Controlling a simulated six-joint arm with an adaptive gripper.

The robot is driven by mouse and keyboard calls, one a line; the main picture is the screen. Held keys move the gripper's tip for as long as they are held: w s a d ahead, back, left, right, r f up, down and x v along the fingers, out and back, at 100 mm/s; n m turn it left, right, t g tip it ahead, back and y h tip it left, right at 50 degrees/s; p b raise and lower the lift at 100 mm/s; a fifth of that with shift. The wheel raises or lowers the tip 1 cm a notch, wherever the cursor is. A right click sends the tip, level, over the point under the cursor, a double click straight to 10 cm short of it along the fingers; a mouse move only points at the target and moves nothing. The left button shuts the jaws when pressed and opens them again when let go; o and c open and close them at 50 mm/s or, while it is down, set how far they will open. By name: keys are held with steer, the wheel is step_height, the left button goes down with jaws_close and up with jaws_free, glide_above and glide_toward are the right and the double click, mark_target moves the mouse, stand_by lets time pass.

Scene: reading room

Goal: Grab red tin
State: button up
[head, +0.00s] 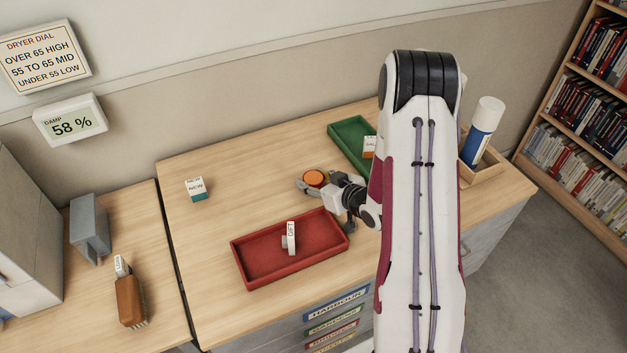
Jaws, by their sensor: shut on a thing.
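The red tin (314,176) shows as a round orange-red top on the wooden table, a little behind the red tray. My gripper (311,184) reaches in from the right and is shut on it. One grey finger shows along the tin's near left side; the other is mostly hidden behind the tin and the wrist. I cannot tell whether the tin touches the table or is slightly raised.
The red tray (262,274) holds a white "GIFT" tag (291,238). A green tray (346,129) with a labelled orange item (369,147) is behind my arm. A "NEW" block (196,189) stands left. The table's left middle is clear.

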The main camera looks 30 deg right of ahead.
mark_target(314, 177)
steer(key=shift+r, duration=0.1)
steer(key=shift+r, duration=4.9)
